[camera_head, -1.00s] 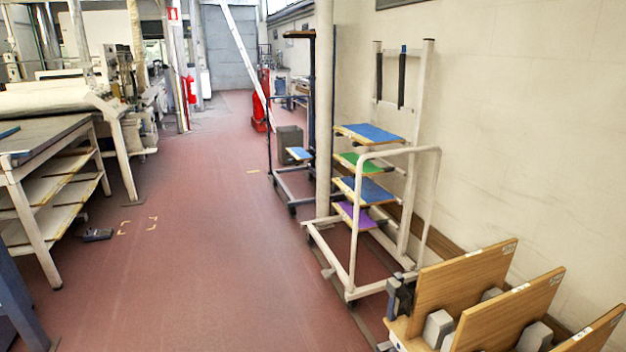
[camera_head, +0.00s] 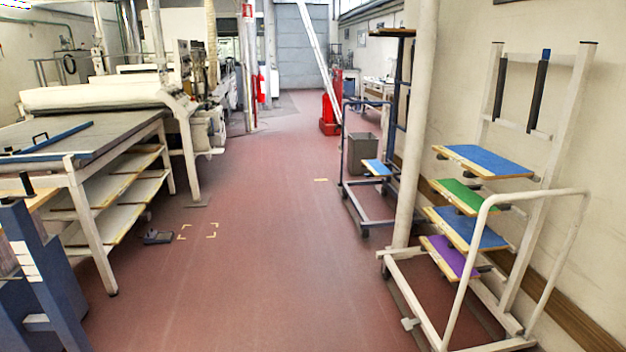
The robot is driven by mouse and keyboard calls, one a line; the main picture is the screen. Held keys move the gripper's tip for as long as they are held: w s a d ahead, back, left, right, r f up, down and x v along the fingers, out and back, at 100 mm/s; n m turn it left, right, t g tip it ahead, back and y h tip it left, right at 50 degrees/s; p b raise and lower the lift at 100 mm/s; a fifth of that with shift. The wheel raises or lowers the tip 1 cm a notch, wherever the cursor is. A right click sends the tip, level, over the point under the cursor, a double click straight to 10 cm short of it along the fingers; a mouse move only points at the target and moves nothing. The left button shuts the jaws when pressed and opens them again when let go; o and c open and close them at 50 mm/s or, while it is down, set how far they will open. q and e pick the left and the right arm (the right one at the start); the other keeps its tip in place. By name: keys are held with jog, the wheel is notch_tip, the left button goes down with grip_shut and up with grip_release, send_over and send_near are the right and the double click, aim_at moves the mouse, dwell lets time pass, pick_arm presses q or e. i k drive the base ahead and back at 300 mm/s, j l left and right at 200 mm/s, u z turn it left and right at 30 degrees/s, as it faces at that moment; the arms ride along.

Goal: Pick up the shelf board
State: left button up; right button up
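Boards with coloured tops lie stacked at different heights on a white wheeled rack (camera_head: 463,318) at the right: a blue board (camera_head: 485,160) on top, a green board (camera_head: 468,195), another blue board (camera_head: 464,228) and a purple board (camera_head: 448,256) at the bottom. A smaller blue board (camera_head: 376,168) sits on a dark wheeled rack further back. I cannot tell which of these is the shelf board. Neither of my grippers is in view.
The red floor (camera_head: 260,260) is open down the middle. A long work table (camera_head: 85,150) with lower shelves stands at the left, and a blue frame (camera_head: 38,262) is at the near left. A dark object (camera_head: 158,237) lies on the floor. A pillar (camera_head: 413,130) stands by the rack.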

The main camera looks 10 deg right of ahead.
aim_at(488, 166)
jog(key=i+j+z, duration=0.1)
jog(key=i, duration=1.25)
jog(key=i+z, duration=0.45)
jog(key=i+j+z, duration=0.3)
jog(key=i+z, duration=0.4)
jog(key=z, duration=0.15)
jog(key=i+j+z, duration=0.2)
jog(key=z, duration=0.2)
jog(key=i+j+z, duration=0.2)
jog(key=z, duration=0.25)
jog(key=i+j+z, duration=0.2)
jog(key=z, duration=0.2)
jog(key=i+j+z, duration=0.15)
jog(key=j+z, duration=0.25)
